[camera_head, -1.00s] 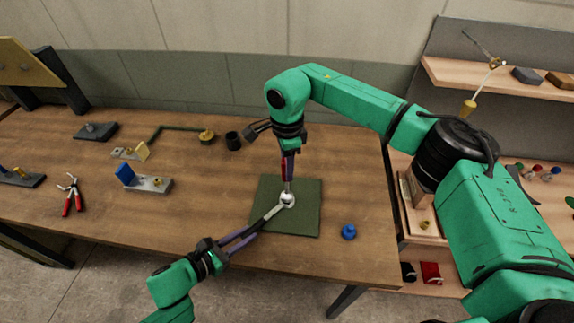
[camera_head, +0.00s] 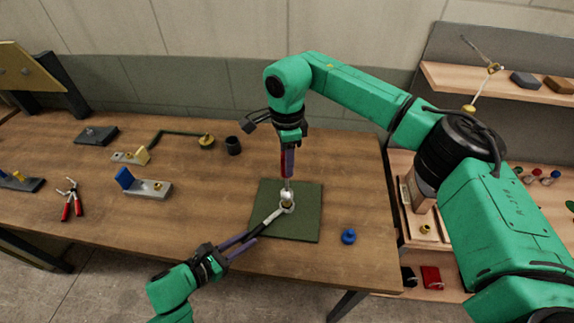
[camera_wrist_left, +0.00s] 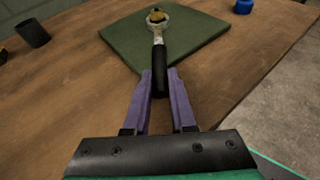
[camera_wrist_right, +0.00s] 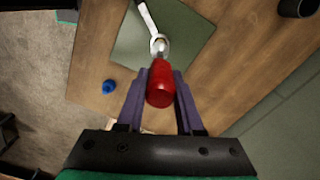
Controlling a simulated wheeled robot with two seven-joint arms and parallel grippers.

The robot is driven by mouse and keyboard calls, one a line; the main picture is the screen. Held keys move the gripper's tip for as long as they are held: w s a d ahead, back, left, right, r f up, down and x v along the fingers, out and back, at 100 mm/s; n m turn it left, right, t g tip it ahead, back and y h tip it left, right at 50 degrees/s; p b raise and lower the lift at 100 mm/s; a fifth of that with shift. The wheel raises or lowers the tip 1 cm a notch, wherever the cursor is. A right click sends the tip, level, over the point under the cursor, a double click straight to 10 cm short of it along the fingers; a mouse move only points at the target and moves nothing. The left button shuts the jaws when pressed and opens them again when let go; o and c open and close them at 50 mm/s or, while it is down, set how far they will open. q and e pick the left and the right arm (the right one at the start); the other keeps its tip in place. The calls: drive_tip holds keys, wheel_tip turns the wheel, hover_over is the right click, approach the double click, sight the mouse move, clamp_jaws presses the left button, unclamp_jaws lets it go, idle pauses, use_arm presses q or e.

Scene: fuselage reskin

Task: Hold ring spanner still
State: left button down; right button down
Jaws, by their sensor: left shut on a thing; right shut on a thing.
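The ring spanner (camera_wrist_left: 160,60) has a black handle and a pale metal shank. Its ring end (camera_head: 287,207) lies over the green mat, with a brass-coloured piece (camera_wrist_left: 156,16) at the ring in the left wrist view. My left gripper (camera_head: 252,236) is shut on the black handle, from the lower left. My right gripper (camera_head: 288,165) is shut on a red-handled driver (camera_wrist_right: 160,85), which points down with its silver end (camera_head: 287,190) at or just above the ring. I cannot tell whether they touch.
The green mat (camera_head: 305,225) lies near the table's front edge. A blue knob-like part (camera_head: 348,236) sits to its right. A dark cup (camera_head: 233,145), a blue-and-grey bracket (camera_head: 145,187) and red pliers (camera_head: 70,200) lie further left. Bare wood separates them.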

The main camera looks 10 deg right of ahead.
wheel_tip(320, 180, up, 3)
drive_tip(key=shift+r, duration=0.2)
use_arm(q)
drive_tip(key=c, duration=0.7)
unclamp_jaws()
drive_tip(key=v, duration=1.2)
use_arm(e)
drive_tip(key=shift+f, duration=0.1)
